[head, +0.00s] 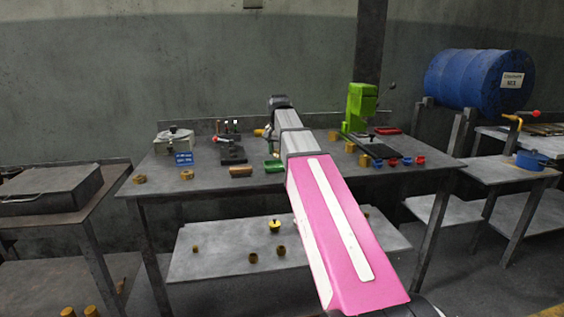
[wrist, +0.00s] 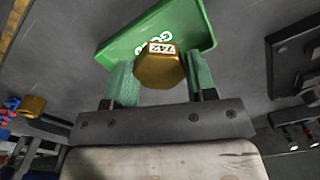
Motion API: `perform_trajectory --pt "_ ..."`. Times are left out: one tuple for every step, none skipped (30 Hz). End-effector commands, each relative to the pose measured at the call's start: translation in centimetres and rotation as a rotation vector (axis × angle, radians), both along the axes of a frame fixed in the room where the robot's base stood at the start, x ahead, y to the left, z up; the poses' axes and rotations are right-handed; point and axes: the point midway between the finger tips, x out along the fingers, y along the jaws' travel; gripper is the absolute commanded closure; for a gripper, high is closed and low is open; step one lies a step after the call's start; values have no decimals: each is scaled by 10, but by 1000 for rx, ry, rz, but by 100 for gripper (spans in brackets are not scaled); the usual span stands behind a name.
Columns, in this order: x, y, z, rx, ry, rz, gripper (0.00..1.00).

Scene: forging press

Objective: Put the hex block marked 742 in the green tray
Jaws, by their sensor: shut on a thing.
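The brass-coloured hex block (wrist: 160,70) with a pale label, which seems to read 742 upside down, is between the green fingers of my gripper (wrist: 160,62) in the wrist view. My gripper is shut on it. The green tray (wrist: 201,32), with white lettering on its floor, lies just beyond and below the block; the block overlaps the tray's near side in the picture. In the head view the green tray (head: 273,166) sits on the middle table, partly hidden by my arm. My gripper (head: 267,134) shows there above the tray, and the block is hidden.
A brown block (head: 241,170) lies left of the tray. Brass nuts (head: 139,179) stand at the table's left, near a blue sign (head: 184,158). A dark fixture (head: 232,150) stands behind. A green press (head: 359,110) and red and blue parts (head: 393,162) are at right.

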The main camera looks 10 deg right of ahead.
Motion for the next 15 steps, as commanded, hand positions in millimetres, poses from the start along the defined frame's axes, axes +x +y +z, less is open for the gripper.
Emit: perform_trajectory --pt "4 -5 -3 0 0 -1 82" --pt "5 -7 -5 0 0 0 82" --pt "7 -10 -6 0 0 1 82" --pt "7 -11 -7 1 -1 1 82" --pt "8 -12 -8 1 -1 1 82" --pt "8 -13 -9 1 -1 1 82" --pt "8 -13 -11 1 -1 1 82" --pt "8 -13 -12 1 -1 2 82" --pt "7 -13 -16 0 0 2 82" --pt "7 -13 -19 0 0 2 82" --pt "7 -13 -22 0 1 2 82" --pt "7 -13 -27 0 1 2 82" --pt "6 -13 -31 0 1 2 82" --pt "7 -13 -36 0 1 2 82" --pt "7 -13 -41 0 1 2 82"
